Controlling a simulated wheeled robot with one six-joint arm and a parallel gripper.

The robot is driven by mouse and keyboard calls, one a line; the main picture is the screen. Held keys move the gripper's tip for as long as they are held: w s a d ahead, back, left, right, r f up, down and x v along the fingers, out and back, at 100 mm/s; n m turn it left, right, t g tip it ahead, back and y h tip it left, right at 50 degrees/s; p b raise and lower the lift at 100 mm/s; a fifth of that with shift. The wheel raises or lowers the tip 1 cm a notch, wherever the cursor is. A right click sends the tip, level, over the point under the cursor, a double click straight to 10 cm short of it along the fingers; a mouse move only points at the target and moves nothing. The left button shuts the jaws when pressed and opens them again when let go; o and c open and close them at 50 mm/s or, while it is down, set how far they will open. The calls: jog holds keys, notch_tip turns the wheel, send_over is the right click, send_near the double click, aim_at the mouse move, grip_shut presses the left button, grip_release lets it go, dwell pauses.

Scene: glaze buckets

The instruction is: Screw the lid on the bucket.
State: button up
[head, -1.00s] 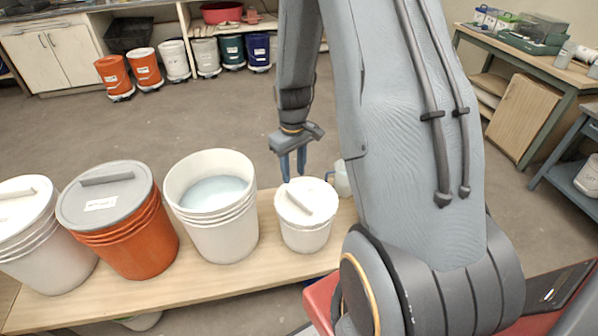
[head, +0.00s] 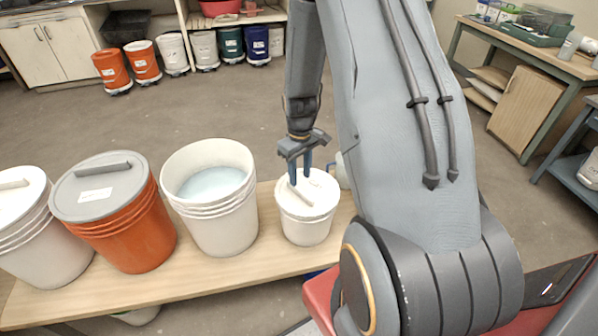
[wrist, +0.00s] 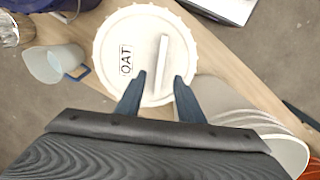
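A small white bucket (head: 305,230) stands on the wooden bench with a round white lid (head: 322,188) on top. The lid has a raised bar handle, and in the wrist view the lid (wrist: 112,42) shows a notched rim and a label reading "OAT". I cannot tell how tightly it sits. My gripper (head: 300,179) points down over the lid, its two blue fingers apart and empty. In the wrist view my gripper (wrist: 160,78) has one fingertip on each side of the bar handle's near end (wrist: 162,62). Contact cannot be made out.
A larger open white bucket (head: 225,225) with pale blue glaze stands close left. Beyond it are an orange bucket (head: 135,235) with a grey lid and another white bucket (head: 45,250). A translucent jug (wrist: 55,65) with a blue handle stands beside the lidded bucket.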

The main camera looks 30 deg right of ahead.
aim_at(300, 190)
jog(key=shift+f+b, duration=1.75)
jog(key=shift+f, duration=1.85)
jog(key=shift+s+f, duration=0.15)
jog(key=shift+a, duration=0.1)
grip_shut()
